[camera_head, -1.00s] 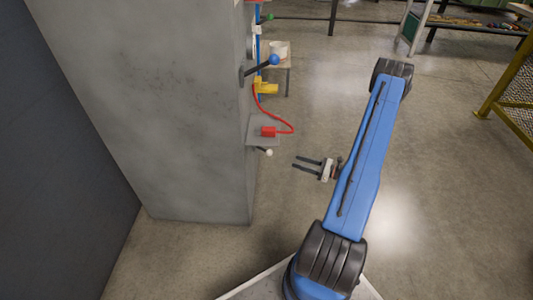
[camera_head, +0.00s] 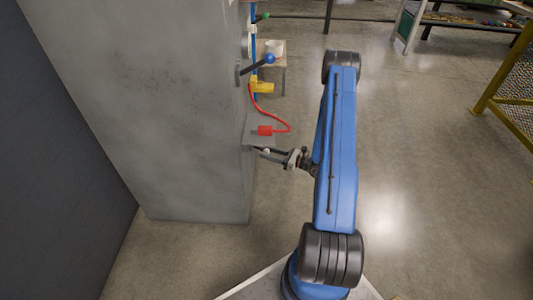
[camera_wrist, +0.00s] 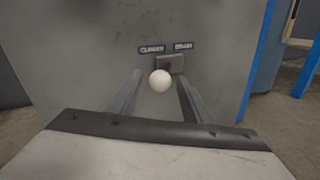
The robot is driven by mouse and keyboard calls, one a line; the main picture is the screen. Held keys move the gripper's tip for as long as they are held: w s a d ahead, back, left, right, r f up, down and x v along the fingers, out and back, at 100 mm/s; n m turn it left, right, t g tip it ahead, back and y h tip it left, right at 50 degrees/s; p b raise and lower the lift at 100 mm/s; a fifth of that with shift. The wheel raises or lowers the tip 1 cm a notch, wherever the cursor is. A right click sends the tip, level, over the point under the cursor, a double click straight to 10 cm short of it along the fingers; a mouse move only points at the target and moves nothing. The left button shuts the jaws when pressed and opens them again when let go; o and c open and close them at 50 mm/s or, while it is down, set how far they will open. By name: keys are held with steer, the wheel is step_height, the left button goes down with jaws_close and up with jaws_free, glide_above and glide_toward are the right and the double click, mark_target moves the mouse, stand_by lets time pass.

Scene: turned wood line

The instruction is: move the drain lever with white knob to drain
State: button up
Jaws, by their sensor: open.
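The white knob (camera_wrist: 160,81) of the drain lever shows in the wrist view, in front of a small dark mount (camera_wrist: 171,63) on the grey cabinet face. Two labels sit above it; the left one seems to read "closed" (camera_wrist: 152,49) and the right one "drain" (camera_wrist: 184,46). The knob sits below and between the labels, slightly nearer the left one. My gripper (camera_wrist: 156,84) is open, with one finger on each side of the knob and gaps visible. In the head view the knob (camera_head: 266,150) is small, beside my gripper's fingers; the lever's rod is mostly hidden.
The grey cabinet (camera_head: 160,110) fills the left. Above the lever, a red plug (camera_head: 265,131) with a red cable rests on a small shelf. Higher up are a yellow valve (camera_head: 262,87) and a lever with a blue knob (camera_head: 269,58).

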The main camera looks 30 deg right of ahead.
steer(key=shift+w+a, duration=0.35)
steer(key=shift+w, duration=0.1)
jaws_close()
